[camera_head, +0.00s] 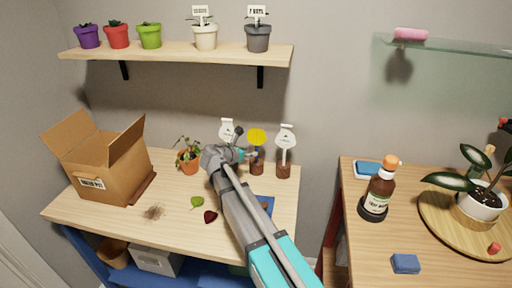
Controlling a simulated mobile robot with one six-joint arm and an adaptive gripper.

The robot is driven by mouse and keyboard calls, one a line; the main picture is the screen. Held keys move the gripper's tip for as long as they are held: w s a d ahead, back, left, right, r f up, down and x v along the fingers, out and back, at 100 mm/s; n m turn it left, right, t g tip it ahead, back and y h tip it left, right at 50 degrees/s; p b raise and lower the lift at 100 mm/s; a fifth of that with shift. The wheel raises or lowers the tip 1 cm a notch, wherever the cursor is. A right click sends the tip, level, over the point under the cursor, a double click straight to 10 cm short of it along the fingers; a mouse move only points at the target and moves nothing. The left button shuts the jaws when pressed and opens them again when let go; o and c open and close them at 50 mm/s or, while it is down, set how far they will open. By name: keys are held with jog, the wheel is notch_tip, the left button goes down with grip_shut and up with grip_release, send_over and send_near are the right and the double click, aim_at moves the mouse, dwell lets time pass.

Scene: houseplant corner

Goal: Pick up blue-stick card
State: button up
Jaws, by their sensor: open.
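The blue-stick card is a round yellow card (257,136) on a blue stick, upright in a small brown holder (257,168) at the back of the left table. My gripper (247,154) is open, just left of the blue stick below the yellow card. At this size I cannot tell whether the fingers are around the stick or only beside it. A white card on a pale stick (286,139) stands to the right in a similar brown holder. Another white card (227,130) stands behind my gripper, its lower part hidden.
A terracotta pot with a plant (189,162) stands left of my gripper. An open cardboard box (98,175) is further left. A green leaf (197,202) and a dark red leaf (210,216) lie in front. A shelf (180,51) with several pots hangs above. A brown bottle (379,192) stands on the right table.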

aim_at(257, 150)
jog(key=shift+b+x, duration=0.85)
jog(key=shift+x, duration=1)
jog(key=shift+w+d+f, duration=0.35)
jog(key=shift+w+d, duration=0.1)
jog(key=shift+w, duration=0.05)
grip_shut()
